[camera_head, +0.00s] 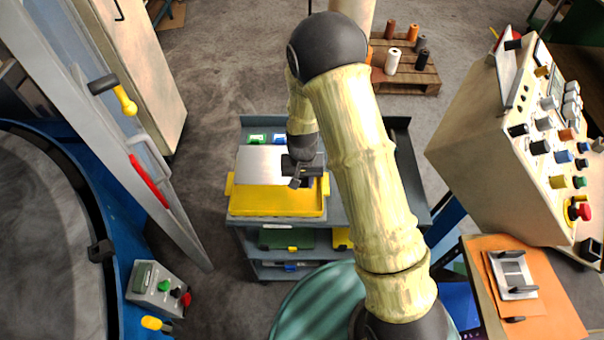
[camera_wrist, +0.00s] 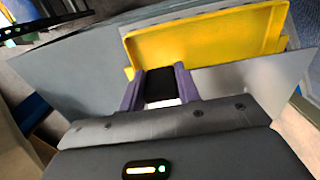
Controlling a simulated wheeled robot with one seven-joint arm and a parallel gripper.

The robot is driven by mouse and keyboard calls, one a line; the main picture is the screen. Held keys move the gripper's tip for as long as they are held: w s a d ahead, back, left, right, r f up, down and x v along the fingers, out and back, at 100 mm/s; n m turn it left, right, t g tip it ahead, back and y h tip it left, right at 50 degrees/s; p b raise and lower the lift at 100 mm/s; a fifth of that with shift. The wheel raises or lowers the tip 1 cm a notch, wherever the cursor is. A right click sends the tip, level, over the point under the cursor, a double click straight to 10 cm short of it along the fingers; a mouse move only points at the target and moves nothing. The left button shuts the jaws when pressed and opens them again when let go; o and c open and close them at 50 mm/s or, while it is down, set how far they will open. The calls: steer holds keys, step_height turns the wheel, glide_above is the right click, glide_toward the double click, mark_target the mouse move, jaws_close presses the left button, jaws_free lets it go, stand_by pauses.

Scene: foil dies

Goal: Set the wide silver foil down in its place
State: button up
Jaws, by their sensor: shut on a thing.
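The wide silver foil (camera_head: 258,164) is a flat, shiny sheet over the back part of a yellow tray (camera_head: 276,204) on the grey cart. My gripper (camera_head: 300,180) is shut on the foil near its right side. In the wrist view the foil (camera_wrist: 255,85) shows to the right of the fingers (camera_wrist: 160,88), with the yellow tray (camera_wrist: 205,42) beyond. The foil hides part of the tray in the head view. I cannot tell whether the foil touches the tray or hangs just above it.
The grey cart (camera_head: 405,150) has small green (camera_head: 257,138) and blue (camera_head: 264,124) items behind the foil, and lower shelves. A control console (camera_head: 540,130) and an orange-topped stand (camera_head: 560,310) with a silver plate (camera_head: 513,277) are at right. A blue-framed machine (camera_head: 110,225) stands at left.

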mark_target(303, 208)
steer(key=shift+s+d, duration=0.1)
steer(key=shift+s, duration=0.15)
steer(key=shift+w+f+b, duration=0.15)
steer(key=shift+f+b, duration=1.3)
steer(key=shift+f, duration=0.45)
steer(key=shift+f+b, duration=0.7)
steer(key=shift+f, duration=0.2)
steer(key=shift+f+b, duration=1.2)
steer(key=shift+f, duration=0.55)
steer(key=shift+s+f+b, duration=0.2)
steer(key=shift+f+b, duration=0.35)
steer(key=shift+f, duration=0.2)
steer(key=shift+w+f, duration=0.1)
steer(key=shift+f+b, duration=0.4)
steer(key=shift+f, duration=0.15)
steer(key=o, duration=1.2)
steer(key=shift+r, duration=0.1)
